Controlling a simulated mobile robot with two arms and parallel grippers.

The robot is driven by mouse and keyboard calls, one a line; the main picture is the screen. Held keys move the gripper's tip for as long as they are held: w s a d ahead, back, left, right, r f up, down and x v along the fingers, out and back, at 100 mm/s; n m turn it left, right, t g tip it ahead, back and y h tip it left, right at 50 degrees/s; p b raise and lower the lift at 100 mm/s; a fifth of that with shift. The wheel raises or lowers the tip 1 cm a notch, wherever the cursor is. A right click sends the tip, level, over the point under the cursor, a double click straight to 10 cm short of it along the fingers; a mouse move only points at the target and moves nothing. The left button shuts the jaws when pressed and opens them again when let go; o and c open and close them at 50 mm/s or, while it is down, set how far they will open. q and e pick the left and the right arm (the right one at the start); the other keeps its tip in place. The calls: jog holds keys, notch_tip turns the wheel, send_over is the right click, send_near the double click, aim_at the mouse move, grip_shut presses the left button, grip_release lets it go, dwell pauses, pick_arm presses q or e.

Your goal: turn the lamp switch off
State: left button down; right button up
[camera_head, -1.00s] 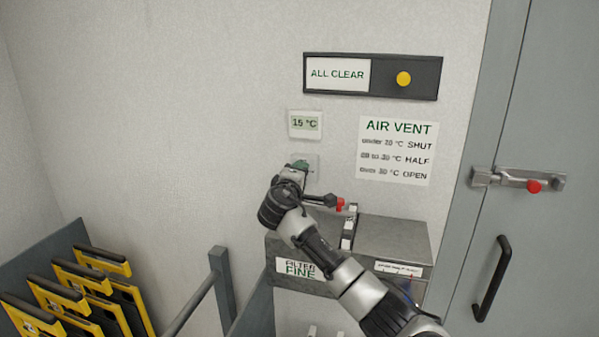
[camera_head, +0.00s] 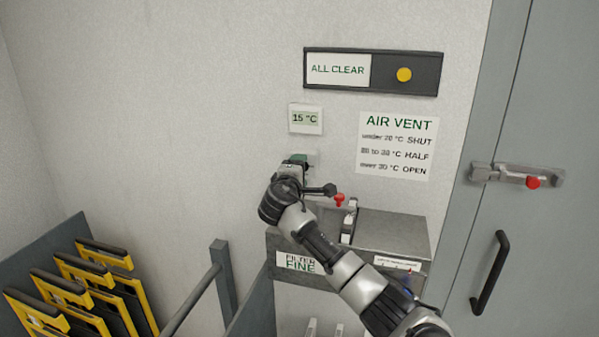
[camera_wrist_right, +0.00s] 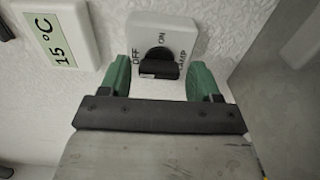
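The lamp switch is a white box (camera_wrist_right: 185,35) on the wall with a black knob (camera_wrist_right: 158,68), labelled OFF, ON and LAMP in the right wrist view. OFF is left of the knob and ON above it; I cannot tell which mark the knob points at. My right gripper (camera_wrist_right: 160,80) is open, its green fingers on either side of the knob with a gap at each side. In the head view my right gripper (camera_head: 298,160) is at the wall below the thermometer and hides most of the switch. My left gripper is not in view.
The thermometer (camera_head: 305,119) reading 15 °C is just above the switch. An AIR VENT notice (camera_head: 396,146) and an ALL CLEAR panel (camera_head: 335,70) are on the wall. A metal filter box (camera_head: 395,235) with a red knob (camera_head: 339,199) is below. A bolted door (camera_head: 535,240) is right.

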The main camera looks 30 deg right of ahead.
jog(key=shift+o, duration=0.4)
jog(key=b+v, duration=0.4)
jog(key=v, duration=0.6)
jog(key=shift+s+a, duration=0.25)
jog(key=shift+s, duration=0.05)
